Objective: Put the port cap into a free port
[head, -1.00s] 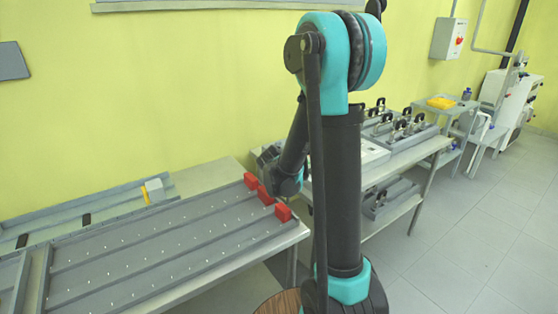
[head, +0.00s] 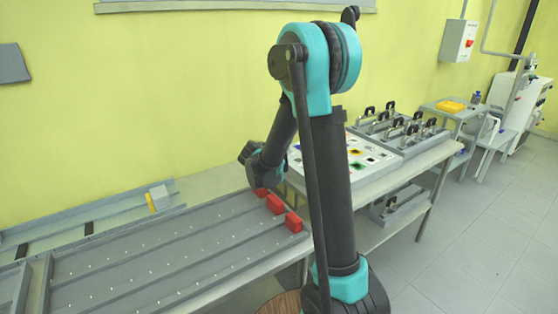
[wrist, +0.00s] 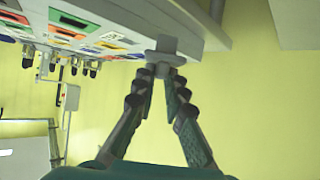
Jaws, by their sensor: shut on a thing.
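My gripper (wrist: 163,80) is shut on a grey port cap (wrist: 165,59), which has a wide flange and a block-like stem pointing away from the fingers. The cap appears close to the edge of a white panel (wrist: 130,14) in the wrist view; I cannot tell whether they touch. My fingers and the cap are not distinguishable there.
A grey railed table (head: 150,245) with red end blocks (head: 294,222) fills the left. Racks with black-handled clamps (head: 405,130) stand beyond the panel. A yellow tray (head: 450,105) sits on a farther table. The floor at the right (head: 500,230) is clear.

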